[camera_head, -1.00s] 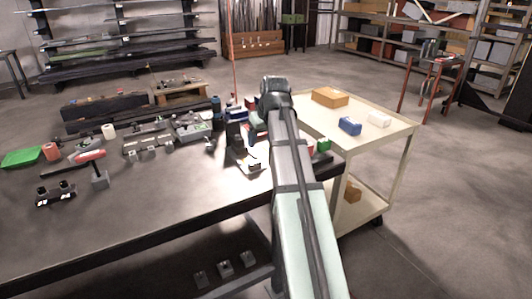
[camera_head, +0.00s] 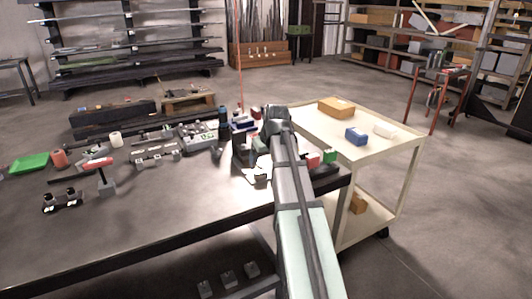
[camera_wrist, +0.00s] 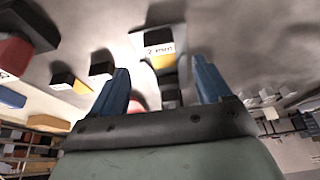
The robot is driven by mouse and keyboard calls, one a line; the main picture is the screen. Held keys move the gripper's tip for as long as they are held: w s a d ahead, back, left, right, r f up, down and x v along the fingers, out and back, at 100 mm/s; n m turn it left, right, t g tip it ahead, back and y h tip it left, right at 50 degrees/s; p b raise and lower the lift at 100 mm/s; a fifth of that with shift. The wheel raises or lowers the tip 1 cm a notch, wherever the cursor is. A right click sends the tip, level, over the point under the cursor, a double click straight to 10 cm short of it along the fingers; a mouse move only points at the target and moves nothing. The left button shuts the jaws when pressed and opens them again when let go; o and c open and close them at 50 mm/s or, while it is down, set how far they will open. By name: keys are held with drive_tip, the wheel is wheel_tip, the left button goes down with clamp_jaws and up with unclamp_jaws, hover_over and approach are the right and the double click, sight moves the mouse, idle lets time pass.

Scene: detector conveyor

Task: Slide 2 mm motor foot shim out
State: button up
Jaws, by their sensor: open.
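A white label reading "2 mm" (camera_wrist: 158,49) shows in the wrist view on a dark and yellow piece, just beyond my fingertips. The shim itself cannot be clearly told apart from its holder. My gripper (camera_wrist: 160,70) is open, with its two blue fingers wide apart. The labelled piece lies roughly in line with the gap between them, and nothing is visibly held. In the head view my arm's wrist hides much of the table's right end, and the fingers cannot be made out there.
More dark blocks with pale and yellow faces, such as one dark block (camera_wrist: 101,73), stand to the left in the wrist view. The dark workbench (camera_head: 150,225) has a clear front. A cream cart (camera_head: 392,148) with a tan box (camera_head: 336,108) stands at the right.

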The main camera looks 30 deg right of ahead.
sight(260, 172)
drive_tip(key=x, duration=0.7)
drive_tip(key=shift+w+f, duration=0.1)
drive_tip(key=c, duration=1)
drive_tip(key=o, duration=1.1)
drive_tip(key=shift+c, duration=0.2)
drive_tip(key=v, duration=1.4)
drive_tip(key=shift+f, duration=0.1)
